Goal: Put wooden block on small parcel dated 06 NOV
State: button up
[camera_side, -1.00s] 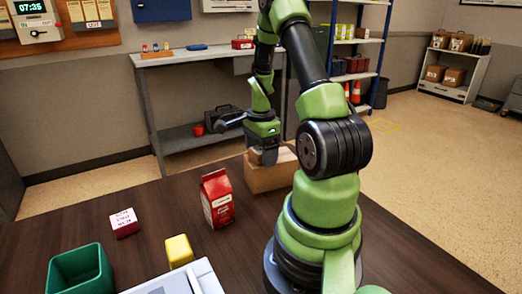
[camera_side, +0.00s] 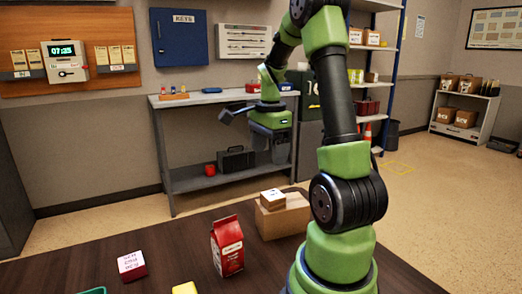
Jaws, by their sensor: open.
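A brown cardboard parcel (camera_side: 287,220) stands on the dark table, left of my arm. A small tan block with a pale top (camera_side: 272,199) rests on its upper face, toward the left; I take it for the wooden block, but its top looks like a label. No date can be read on the parcel. My gripper (camera_side: 272,156) is above the block, clear of it, pointing down, open and empty.
A red carton (camera_side: 227,247) stands just left of the parcel. A pink block with a white, lettered top (camera_side: 131,265) lies further left. A yellow block (camera_side: 185,288) and a green bin's rim (camera_side: 93,291) show at the bottom edge. A grey workbench (camera_side: 215,98) stands behind.

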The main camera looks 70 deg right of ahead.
jog(key=w+a+r+n+t, duration=0.25)
jog(key=a+r+n, duration=0.2)
jog(key=a, duration=0.25)
jog(key=s+a+r+n+t+y, duration=0.1)
jog(key=s+a+r+n+t, duration=0.1)
jog(key=a+n, duration=0.6)
jog(key=s+a+r+n+t+y, duration=0.1)
jog(key=s+a+r+n+t, duration=0.1)
jog(key=a+n, duration=0.7)
jog(key=shift+s+a+r, duration=0.3)
jog(key=shift+a+r, duration=0.05)
jog(key=shift+a, duration=0.5)
